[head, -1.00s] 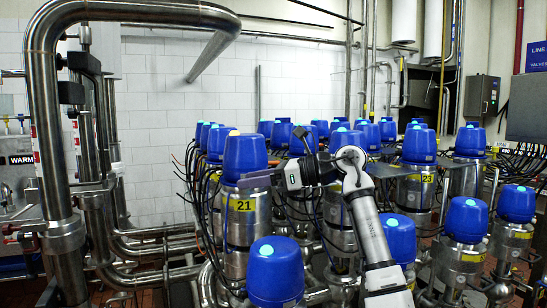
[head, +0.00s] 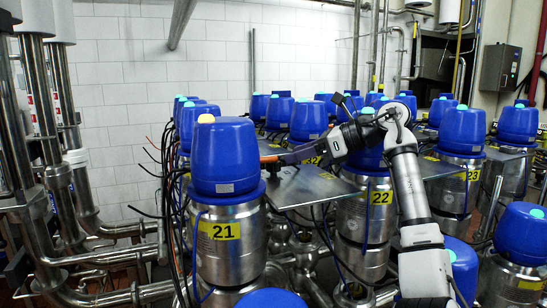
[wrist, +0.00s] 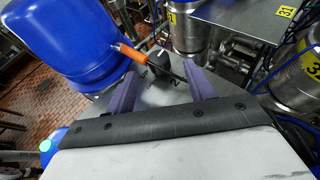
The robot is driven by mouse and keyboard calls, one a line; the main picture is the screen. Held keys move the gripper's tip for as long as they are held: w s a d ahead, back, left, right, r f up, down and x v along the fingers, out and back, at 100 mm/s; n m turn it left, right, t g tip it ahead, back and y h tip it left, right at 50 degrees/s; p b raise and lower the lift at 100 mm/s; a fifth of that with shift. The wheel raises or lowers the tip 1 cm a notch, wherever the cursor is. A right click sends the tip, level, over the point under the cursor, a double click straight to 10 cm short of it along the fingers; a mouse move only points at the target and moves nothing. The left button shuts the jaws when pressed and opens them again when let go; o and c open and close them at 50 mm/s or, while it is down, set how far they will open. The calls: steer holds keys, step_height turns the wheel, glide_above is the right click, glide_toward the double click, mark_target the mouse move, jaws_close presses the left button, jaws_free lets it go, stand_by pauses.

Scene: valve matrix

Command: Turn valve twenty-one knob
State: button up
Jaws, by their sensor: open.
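Valve 21 (head: 222,231) is a steel cylinder with a yellow "21" label and a blue cap (head: 223,155) with a pale yellow top. A dark knob (wrist: 158,62) sits on a metal plate beside a blue cap in the wrist view. In the head view my gripper (head: 282,158) is just right of valve 21's cap, where the knob is small and unclear.
Valve 22 (head: 379,197) stands to the right, with a flat metal plate (head: 311,190) between it and valve 21. Black cables (head: 172,200) run down left of valve 21. Other blue-capped valves crowd behind and right. Steel pipes (head: 75,200) stand at left.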

mark_target(274, 161)
steer(key=p+x, duration=0.2)
steer(key=x, duration=0.5)
steer(key=shift+s+a+r, duration=0.15)
steer(key=shift+c, duration=0.2)
steer(key=c, duration=0.9)
